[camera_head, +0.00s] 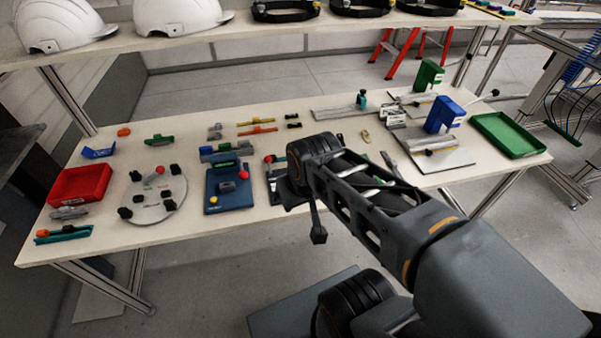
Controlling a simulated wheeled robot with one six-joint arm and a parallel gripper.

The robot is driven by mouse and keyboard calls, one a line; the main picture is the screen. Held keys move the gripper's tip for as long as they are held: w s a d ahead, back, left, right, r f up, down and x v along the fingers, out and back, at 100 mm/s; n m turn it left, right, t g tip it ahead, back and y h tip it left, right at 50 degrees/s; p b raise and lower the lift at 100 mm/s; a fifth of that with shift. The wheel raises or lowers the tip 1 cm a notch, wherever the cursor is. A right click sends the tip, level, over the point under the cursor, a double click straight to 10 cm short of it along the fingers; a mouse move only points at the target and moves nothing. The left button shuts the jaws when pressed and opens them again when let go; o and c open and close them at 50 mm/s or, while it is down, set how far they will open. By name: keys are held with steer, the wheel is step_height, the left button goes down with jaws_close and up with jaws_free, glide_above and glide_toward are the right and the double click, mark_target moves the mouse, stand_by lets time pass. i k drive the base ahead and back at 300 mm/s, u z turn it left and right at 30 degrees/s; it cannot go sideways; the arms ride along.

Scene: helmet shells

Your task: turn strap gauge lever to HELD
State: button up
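I cannot tell for certain which fixture is the strap gauge. A blue fixture (214,200) with a grey block, a red ball knob (243,175) and a yellow knob (213,199) stands mid-table. Just right of it, a second fixture with a red ball knob (269,159) is partly hidden behind my arm. A round grey plate (152,198) with black clamps and a red knob (160,170) lies to the left. No HELD mark is readable. My arm reaches over the table's front middle; its fingers are not clearly visible, and their opening and contact cannot be told.
A red bin (80,185) sits at the table's left, a green tray (508,135) at the right. Blue (445,114) and green (429,75) uprights stand right of my arm. White helmet shells (62,24) rest on the shelf above. Some bare tabletop shows at the front left.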

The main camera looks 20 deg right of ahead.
mark_target(268, 160)
steer(key=k, duration=0.55)
steer(key=u, duration=0.75)
steer(key=i, duration=0.95)
steer(key=u, duration=0.2)
